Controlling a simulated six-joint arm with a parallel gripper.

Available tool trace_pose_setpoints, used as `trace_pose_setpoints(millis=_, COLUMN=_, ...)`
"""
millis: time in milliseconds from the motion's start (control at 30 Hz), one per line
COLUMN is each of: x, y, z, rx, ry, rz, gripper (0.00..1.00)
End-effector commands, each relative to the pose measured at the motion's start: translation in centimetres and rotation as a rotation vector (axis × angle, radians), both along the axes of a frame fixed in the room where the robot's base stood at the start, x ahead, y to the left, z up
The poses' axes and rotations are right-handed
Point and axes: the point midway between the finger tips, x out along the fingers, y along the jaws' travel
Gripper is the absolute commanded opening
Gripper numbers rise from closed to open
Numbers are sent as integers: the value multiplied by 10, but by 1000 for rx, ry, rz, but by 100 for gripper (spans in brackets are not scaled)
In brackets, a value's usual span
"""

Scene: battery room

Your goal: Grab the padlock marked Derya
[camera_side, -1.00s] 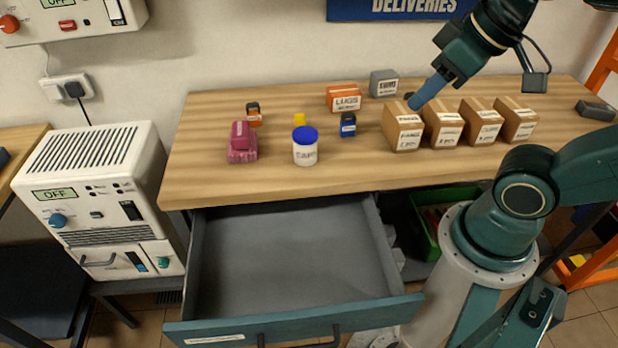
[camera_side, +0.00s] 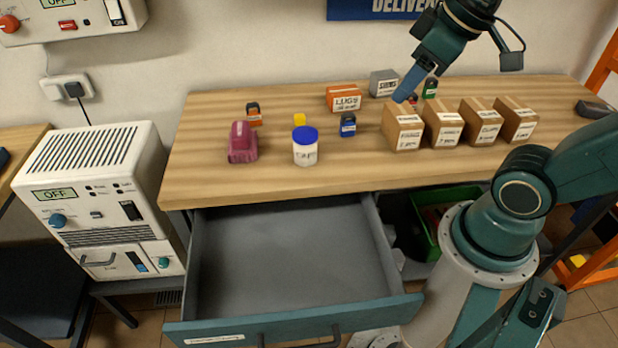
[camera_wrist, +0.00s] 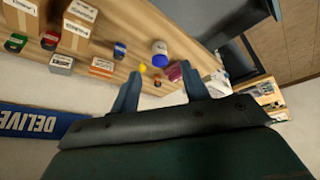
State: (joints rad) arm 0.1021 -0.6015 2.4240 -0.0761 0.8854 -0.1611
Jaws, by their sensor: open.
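Several small padlock-like blocks stand on the bench: an orange one (camera_side: 254,114), a blue one (camera_side: 348,124), a green one (camera_side: 430,88) and a red one (camera_side: 413,100) mostly hidden behind the cartons. They also show in the wrist view: green (camera_wrist: 15,43), red (camera_wrist: 49,41), blue (camera_wrist: 119,51), orange (camera_wrist: 157,83). Their labels are too small to read, so I cannot tell which is marked Derya. My gripper (camera_side: 402,96) is above the bench near the leftmost carton. In the wrist view its fingers (camera_wrist: 163,75) are apart with nothing held between them.
A row of cartons (camera_side: 408,138) stands at right. An orange LUGS box (camera_side: 344,105) and a grey box (camera_side: 384,88) are behind. A blue-lidded tub (camera_side: 305,155), yellow piece (camera_side: 299,119) and pink object (camera_side: 242,153) stand left. The drawer (camera_side: 280,260) is open and looks empty.

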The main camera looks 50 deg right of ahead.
Motion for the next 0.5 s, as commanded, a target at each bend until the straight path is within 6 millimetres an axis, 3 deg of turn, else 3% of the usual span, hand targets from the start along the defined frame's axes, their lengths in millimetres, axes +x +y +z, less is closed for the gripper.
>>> trace_pose_setpoints(millis=500, x=86, y=-53, z=-21, rx=-44, ry=116, rz=308, gripper=45)
